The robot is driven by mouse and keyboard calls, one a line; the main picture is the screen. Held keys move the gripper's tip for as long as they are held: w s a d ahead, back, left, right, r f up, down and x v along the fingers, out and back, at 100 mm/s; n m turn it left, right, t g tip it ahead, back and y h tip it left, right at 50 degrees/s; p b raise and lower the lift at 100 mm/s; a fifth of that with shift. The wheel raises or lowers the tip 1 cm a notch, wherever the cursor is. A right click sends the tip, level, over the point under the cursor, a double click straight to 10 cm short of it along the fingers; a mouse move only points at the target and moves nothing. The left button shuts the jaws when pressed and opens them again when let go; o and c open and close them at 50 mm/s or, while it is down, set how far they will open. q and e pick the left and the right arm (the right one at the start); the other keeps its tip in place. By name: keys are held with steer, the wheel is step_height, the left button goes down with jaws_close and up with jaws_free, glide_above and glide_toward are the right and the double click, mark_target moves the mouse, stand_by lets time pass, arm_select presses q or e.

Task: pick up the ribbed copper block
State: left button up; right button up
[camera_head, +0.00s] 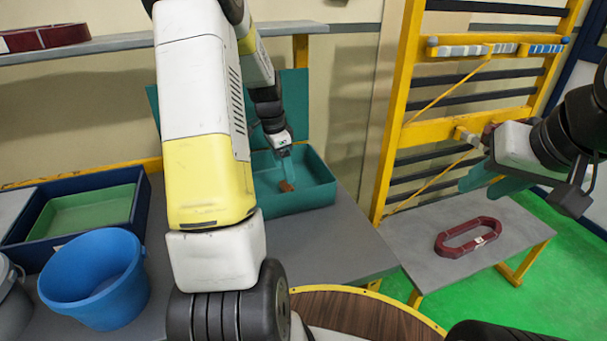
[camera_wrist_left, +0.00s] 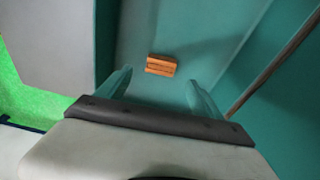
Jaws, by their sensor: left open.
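The ribbed copper block (camera_wrist_left: 161,65) is small and orange-brown with ridges along its length. It lies on the floor of a teal bin (camera_head: 318,193). In the head view the block (camera_head: 287,186) shows just beyond my left gripper's tips. My left gripper (camera_head: 285,168) reaches down into the bin. In the left wrist view its two teal fingers (camera_wrist_left: 158,90) are apart, with the block ahead of the gap between them and not touched. My right gripper (camera_head: 483,180) hangs at the right above the small grey table; its teal fingers overlap in the view.
A blue bucket (camera_head: 97,282) and a dark blue crate with a green tray (camera_head: 85,213) stand left on the grey bench. A dark red oval ring (camera_head: 468,238) lies on the low grey table (camera_head: 415,262). The bin walls stand close around my left gripper.

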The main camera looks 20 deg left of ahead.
mark_target(286, 185)
arm_select(q)
steer(key=f, duration=0.6)
steer(key=shift+w+d, duration=0.2)
steer(key=shift+w, duration=0.05)
jaws_close()
